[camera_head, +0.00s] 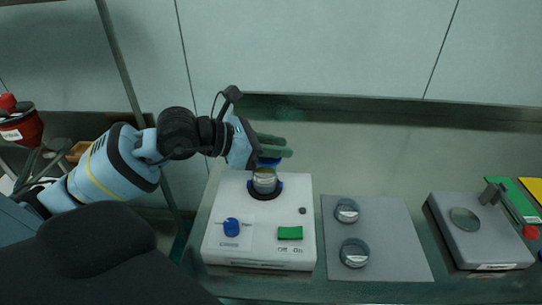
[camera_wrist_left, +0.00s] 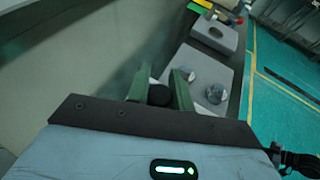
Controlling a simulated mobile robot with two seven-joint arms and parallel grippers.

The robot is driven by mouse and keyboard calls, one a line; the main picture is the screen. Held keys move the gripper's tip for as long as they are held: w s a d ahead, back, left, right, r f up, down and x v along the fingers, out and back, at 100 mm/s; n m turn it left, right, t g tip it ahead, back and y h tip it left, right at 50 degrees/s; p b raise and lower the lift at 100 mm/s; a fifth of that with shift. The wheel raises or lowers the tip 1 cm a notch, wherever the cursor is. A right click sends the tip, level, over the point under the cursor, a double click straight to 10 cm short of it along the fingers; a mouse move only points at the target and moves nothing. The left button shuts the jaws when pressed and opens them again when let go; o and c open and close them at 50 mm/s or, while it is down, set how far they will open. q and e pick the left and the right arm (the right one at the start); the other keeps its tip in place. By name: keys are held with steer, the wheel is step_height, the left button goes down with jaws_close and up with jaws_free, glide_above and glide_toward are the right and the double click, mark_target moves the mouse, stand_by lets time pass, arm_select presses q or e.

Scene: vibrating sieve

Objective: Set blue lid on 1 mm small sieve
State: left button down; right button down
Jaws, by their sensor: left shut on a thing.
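The blue lid (camera_head: 268,162) is in my left gripper (camera_head: 274,147), whose green fingers are shut on it. The lid is right above the small metal sieve (camera_head: 265,181), which stands upright in a blue holder at the back of the white shaker (camera_head: 260,248). Whether lid and sieve touch, I cannot tell. In the left wrist view, the green fingers of my left gripper (camera_wrist_left: 161,88) close around a dark round piece (camera_wrist_left: 160,95). The sieve is hidden in that view. My right gripper is not in view.
The shaker has a blue knob (camera_head: 231,227) and a green switch (camera_head: 290,233). A grey mat (camera_head: 390,260) to its right holds two round metal pieces (camera_head: 347,211). A grey device (camera_head: 480,240) with a round plate stands farther right. A wall ledge runs behind.

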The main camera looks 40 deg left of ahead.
arm_select(q)
steer(key=shift+a, duration=0.5)
steer(key=shift+f, duration=0.1)
steer(key=shift+f, duration=1.65)
steer(key=c, duration=1.2)
jaws_free()
steer(key=shift+f, duration=0.1)
steer(key=shift+c, duration=0.2)
